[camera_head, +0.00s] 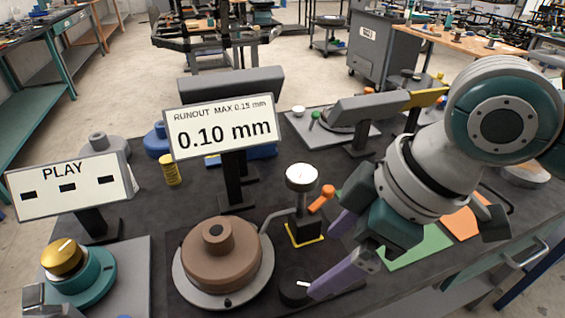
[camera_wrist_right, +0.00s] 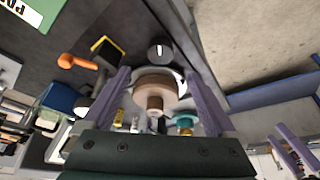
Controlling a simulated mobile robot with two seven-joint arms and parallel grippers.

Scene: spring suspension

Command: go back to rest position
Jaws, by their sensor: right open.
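My right gripper (camera_head: 324,256) reaches in from the right in the head view, its two purple fingers apart. One finger shows close to a black knob (camera_head: 293,291) with a white mark; I cannot tell whether they touch. In the right wrist view the gripper (camera_wrist_right: 156,76) has nothing between its fingertips, and the knob (camera_wrist_right: 159,51) lies beyond them. A brown stepped disc (camera_head: 214,252) sits on a round grey plate. A dial gauge (camera_head: 302,178) with an orange lever (camera_head: 321,200) stands beside it. My left gripper is outside the head view; purple fingers (camera_wrist_right: 288,152) show at the wrist view's right edge.
A display (camera_head: 223,127) reads 0.10 mm, and another (camera_head: 69,185) reads PLAY. A brass-topped teal knob (camera_head: 64,258) stands front left. A yellow cylinder (camera_head: 170,170) stands behind the disc. Green (camera_head: 416,246) and orange pads lie under my right arm.

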